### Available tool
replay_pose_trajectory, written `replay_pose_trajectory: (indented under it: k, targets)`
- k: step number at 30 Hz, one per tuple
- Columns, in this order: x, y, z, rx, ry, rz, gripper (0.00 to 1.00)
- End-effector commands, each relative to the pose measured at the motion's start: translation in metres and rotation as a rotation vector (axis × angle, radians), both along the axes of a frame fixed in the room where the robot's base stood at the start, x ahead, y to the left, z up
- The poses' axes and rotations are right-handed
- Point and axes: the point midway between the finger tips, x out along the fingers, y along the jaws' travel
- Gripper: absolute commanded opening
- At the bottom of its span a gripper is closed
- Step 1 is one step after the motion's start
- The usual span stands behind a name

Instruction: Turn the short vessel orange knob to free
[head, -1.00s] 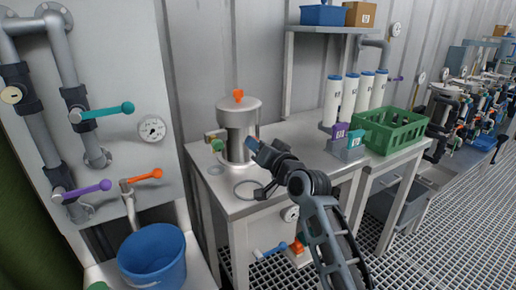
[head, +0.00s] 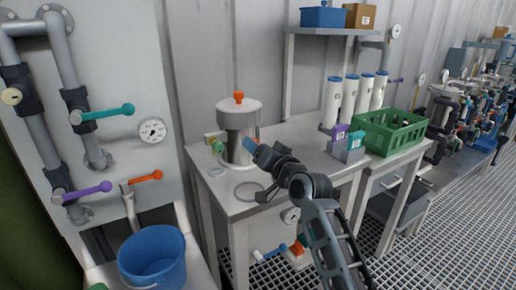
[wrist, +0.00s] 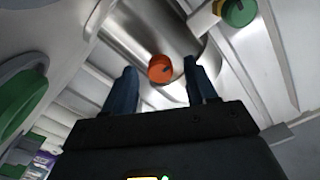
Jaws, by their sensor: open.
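The short vessel (head: 238,128) is a squat metal cylinder with a wide lid, standing at the bench's left end. Its orange knob (head: 238,97) sits on top of the lid. In the wrist view the orange knob (wrist: 160,69) shows round with a small dark mark, framed in the picture between the two blue fingers. A green knob (head: 217,146) is at the vessel's lower left; it also shows in the wrist view (wrist: 237,12). My gripper (head: 251,145) is open and empty, in front of the vessel and lower than the knob in the head view. The gap to the vessel is unclear.
The bench (head: 290,155) carries white cylinders (head: 353,98), small bins (head: 345,145) and a green crate (head: 392,130) on the right. A wall panel with pipes and levers (head: 100,115) and a blue bucket (head: 152,257) stand left. A shelf (head: 330,30) is behind.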

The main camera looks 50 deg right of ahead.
Motion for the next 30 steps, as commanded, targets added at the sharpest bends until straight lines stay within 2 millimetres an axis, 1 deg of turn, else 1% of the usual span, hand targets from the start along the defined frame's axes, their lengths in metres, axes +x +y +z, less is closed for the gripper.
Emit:
replay_pose_trajectory:
  k: [9, 12, 15, 20, 30]
  targets:
    - [-0.047, 0.013, -0.001, -0.001, 0.002, 0.0, 0.57]
    - [-0.059, 0.017, -0.001, -0.001, 0.002, 0.0, 0.57]
    - [-0.067, 0.019, -0.001, -0.001, 0.002, 0.0, 0.57]
    - [-0.072, 0.021, 0.0, -0.001, 0.001, 0.001, 0.57]
    - [-0.071, 0.021, 0.0, 0.0, 0.001, 0.001, 0.57]
